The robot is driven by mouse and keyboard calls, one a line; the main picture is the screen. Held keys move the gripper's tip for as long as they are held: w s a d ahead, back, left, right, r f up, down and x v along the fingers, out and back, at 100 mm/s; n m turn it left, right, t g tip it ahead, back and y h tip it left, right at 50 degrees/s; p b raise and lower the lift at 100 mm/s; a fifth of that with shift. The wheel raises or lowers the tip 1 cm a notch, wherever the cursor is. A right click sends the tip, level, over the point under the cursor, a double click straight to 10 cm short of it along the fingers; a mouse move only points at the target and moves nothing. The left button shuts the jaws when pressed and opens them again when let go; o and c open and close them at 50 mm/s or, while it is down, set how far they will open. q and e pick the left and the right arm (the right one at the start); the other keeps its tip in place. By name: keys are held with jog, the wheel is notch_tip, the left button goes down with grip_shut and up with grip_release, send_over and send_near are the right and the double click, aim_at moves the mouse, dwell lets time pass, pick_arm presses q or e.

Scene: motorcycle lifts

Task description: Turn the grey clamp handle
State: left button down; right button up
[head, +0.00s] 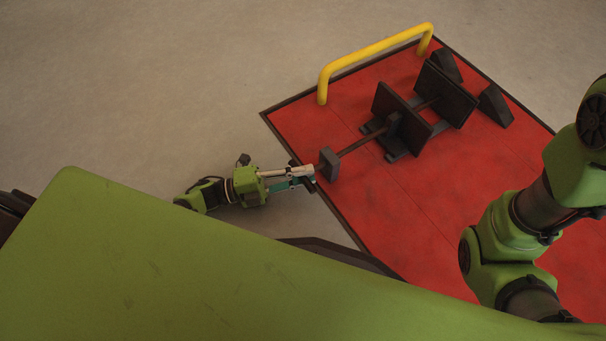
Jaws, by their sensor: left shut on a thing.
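The clamp stands on a red lift platform. It has two upright dark jaw plates (402,108) and a long thin rod (362,142) that runs through a small grey block (329,164) near the platform's left edge. The grey clamp handle (312,186) is at the outer end of the rod, a small dark bar mostly covered by my fingers. My left gripper (304,173) is shut on it, reaching in from the left just past the platform's edge. My right arm shows at the right, but its gripper is out of view.
A yellow rail (375,57) stands at the platform's far end. Dark wedges (494,106) sit beyond the jaw plates. The red platform (440,190) is bare in front of the clamp. The concrete floor (150,90) on the left is clear.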

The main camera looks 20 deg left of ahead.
dwell(0.3)
pick_arm(q)
jog(key=c, duration=1.9)
grip_release()
jog(key=shift+a, duration=0.1)
jog(key=v, duration=0.7)
jog(key=shift+s+a, duration=0.15)
jog(key=shift+a, duration=0.05)
